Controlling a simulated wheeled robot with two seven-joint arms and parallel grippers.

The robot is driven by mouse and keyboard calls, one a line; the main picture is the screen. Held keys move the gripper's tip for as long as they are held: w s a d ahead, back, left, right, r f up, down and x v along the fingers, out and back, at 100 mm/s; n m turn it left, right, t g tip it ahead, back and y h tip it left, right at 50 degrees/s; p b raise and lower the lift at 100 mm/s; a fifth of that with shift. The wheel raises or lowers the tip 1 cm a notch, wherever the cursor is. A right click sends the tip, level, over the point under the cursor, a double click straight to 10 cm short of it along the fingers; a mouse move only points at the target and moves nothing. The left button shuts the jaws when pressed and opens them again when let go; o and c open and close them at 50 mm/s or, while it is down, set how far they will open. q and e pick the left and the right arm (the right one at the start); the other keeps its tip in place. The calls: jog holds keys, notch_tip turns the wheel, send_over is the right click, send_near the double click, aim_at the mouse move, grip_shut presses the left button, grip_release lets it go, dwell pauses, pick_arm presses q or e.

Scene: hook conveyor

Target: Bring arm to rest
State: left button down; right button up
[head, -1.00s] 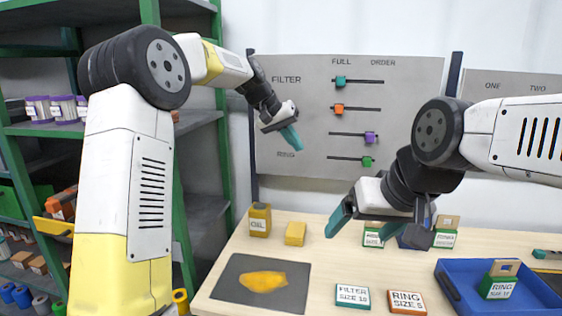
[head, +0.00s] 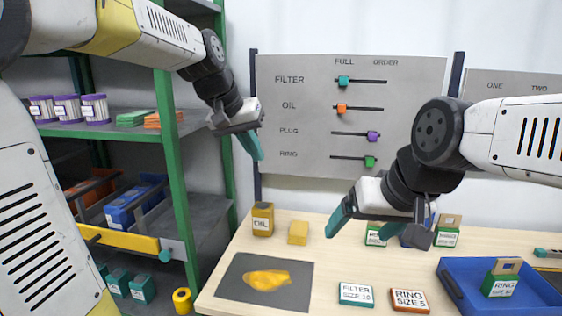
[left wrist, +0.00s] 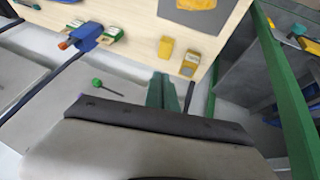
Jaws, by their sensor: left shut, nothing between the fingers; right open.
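My left gripper (head: 249,146) is raised in the air at the upper left of the head view, in front of the board's left edge and beside the shelf. Its teal fingers are shut together with nothing between them. Its shut fingers also show in the left wrist view (left wrist: 163,92), pointing toward the table. My right gripper (head: 383,228) is open and empty above the middle of the table, with its fingers spread apart. It hides part of the small green-labelled boxes behind it.
The table (head: 335,265) holds a yellow oil can (head: 262,219), a yellow block (head: 298,233), a dark mat (head: 235,285) with a yellow cloth-like piece, label tiles and a blue tray (head: 456,271). A green shelf (head: 172,190) stands left. The board (head: 300,110) stands behind.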

pick_arm(q)
jog(key=s+a+f+y, duration=0.1)
jog(key=s+a+f, duration=0.3)
jog(key=s, duration=0.5)
jog(key=s+a+f+n+t+y, duration=0.1)
jog(key=s+a+f, duration=0.3)
jog(key=s, duration=0.6)
jog(key=shift+s+n, duration=0.15)
jog(key=shift+n, duration=0.15)
jog(key=shift+a, duration=0.1)
